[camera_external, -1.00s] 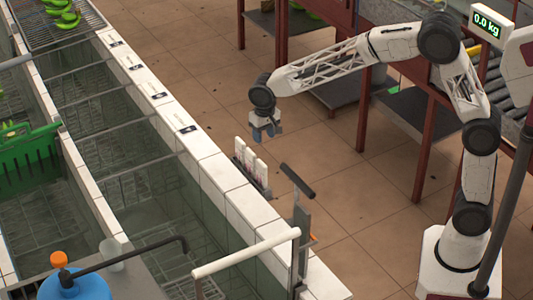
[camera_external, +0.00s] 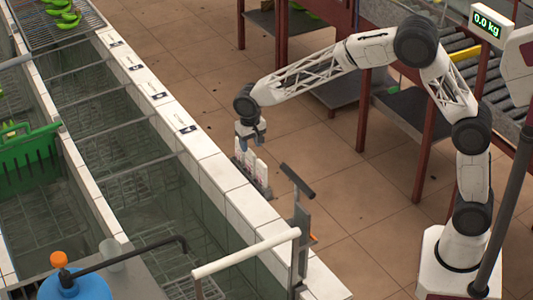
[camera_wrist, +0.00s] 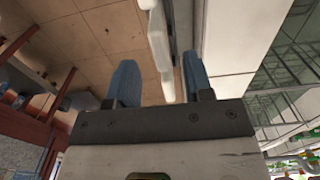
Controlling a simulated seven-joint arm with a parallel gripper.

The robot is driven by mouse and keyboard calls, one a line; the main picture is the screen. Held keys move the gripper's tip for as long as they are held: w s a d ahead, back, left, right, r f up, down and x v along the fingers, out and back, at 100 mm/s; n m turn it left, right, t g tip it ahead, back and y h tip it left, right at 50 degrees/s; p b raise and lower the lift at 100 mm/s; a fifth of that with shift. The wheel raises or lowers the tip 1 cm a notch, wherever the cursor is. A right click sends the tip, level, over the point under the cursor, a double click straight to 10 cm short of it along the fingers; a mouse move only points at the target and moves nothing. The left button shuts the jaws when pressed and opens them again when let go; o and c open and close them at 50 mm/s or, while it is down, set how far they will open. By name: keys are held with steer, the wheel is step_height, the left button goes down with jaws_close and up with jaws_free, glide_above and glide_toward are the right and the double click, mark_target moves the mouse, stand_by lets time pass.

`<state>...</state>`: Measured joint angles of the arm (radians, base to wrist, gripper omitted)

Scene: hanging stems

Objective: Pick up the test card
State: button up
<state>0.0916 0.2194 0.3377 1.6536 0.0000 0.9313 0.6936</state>
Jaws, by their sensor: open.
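The lower part of the cards is partly hidden in the wrist view.
The white tiled ledge (camera_external: 215,170) runs along the tank. A dark-topped post (camera_external: 298,181) and a white pipe rail (camera_external: 245,254) stand near the holder. A green crate (camera_external: 28,160) sits in the tank at left. Brown floor is open behind the ledge.

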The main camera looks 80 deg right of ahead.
mark_target(251, 151)
steer(key=shift+f, duration=0.6)
steer(key=shift+f, duration=0.15)
steer(key=shift+w+d+f, duration=0.1)
steer(key=shift+f, duration=2.35)
jaws_close()
